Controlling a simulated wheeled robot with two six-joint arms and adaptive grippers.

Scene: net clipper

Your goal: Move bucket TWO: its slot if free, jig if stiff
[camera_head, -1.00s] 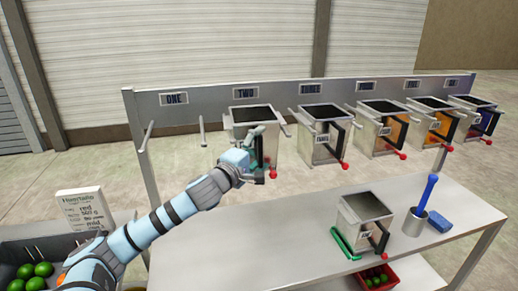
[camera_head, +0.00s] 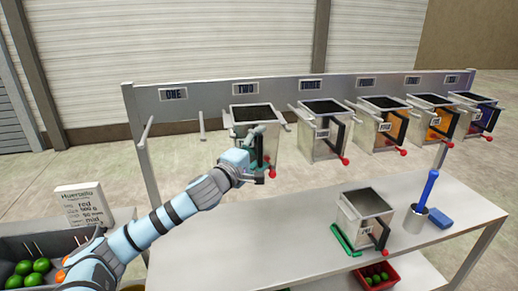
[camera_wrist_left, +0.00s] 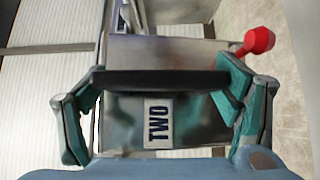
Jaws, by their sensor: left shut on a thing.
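Bucket TWO (camera_head: 240,128) is a grey metal box in the rack under the sign TWO (camera_head: 246,89). My left gripper (camera_head: 258,150) is at its front. In the left wrist view, the teal fingers (camera_wrist_left: 160,85) are shut on its dark handle bar (camera_wrist_left: 160,82), with the label TWO (camera_wrist_left: 158,124) visible below. A red knob (camera_wrist_left: 259,40) shows beside it. The slot under sign ONE (camera_head: 173,94) has bare pegs (camera_head: 202,126) and no bucket. A green jig (camera_head: 342,240) on the table carries another grey bucket (camera_head: 352,222); its label is too small to read. My right gripper is out of view.
Several more buckets hang to the right, starting with THREE (camera_head: 318,146). A red crate (camera_head: 362,283) sits below. The table's left part is clear.

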